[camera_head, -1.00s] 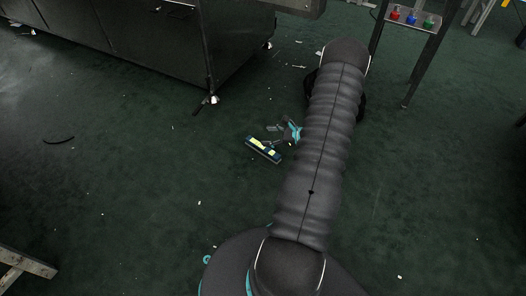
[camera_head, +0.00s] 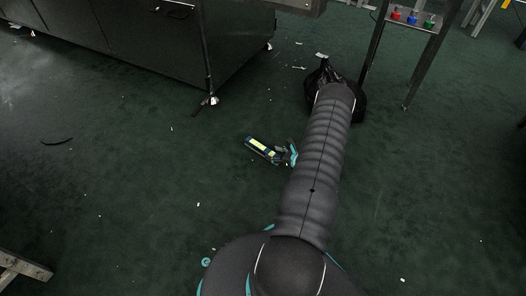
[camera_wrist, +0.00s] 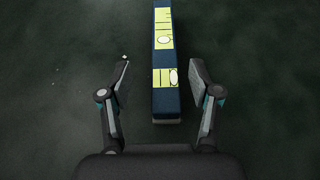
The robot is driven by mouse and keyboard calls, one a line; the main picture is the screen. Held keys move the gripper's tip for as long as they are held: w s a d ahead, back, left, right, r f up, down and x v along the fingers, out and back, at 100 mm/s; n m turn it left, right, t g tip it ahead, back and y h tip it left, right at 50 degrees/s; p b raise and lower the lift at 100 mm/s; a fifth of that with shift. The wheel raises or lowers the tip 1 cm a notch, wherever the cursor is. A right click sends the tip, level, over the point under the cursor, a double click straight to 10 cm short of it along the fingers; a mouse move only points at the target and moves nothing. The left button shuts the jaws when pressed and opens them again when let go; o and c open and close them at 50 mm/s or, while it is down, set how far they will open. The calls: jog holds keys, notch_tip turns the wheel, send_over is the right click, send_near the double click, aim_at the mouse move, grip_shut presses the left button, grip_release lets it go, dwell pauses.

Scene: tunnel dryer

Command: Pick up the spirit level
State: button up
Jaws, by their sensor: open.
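The spirit level is a dark blue bar with yellow-green panels. In the wrist view the spirit level (camera_wrist: 167,95) stretches away from near the middle to the top edge, where it is cut off. My gripper (camera_wrist: 158,72) is open, with one finger on each side of the level's near end and a visible gap to both. I cannot tell how far above the level the fingers are. In the head view the level (camera_head: 258,147) lies left of my arm, and my gripper (camera_head: 282,158) is at its right end, partly hidden by the arm.
A dark machine (camera_head: 130,40) stands at the back left, with a thin leg reaching the floor. A stand with red, blue and green buttons (camera_head: 412,19) is at the back right. The green floor around the level is mostly clear, with small scraps.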

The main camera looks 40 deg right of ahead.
aim_at(264, 149)
jog(key=shift+d+b+x, duration=0.15)
jog(key=shift+b+x, duration=0.05)
jog(key=shift+x, duration=1.25)
jog(key=shift+d+b+x, duration=0.1)
jog(key=shift+b+x, duration=0.1)
jog(key=shift+x, duration=1.3)
jog(key=shift+w+r, duration=0.1)
jog(key=shift+r, duration=0.1)
grip_shut()
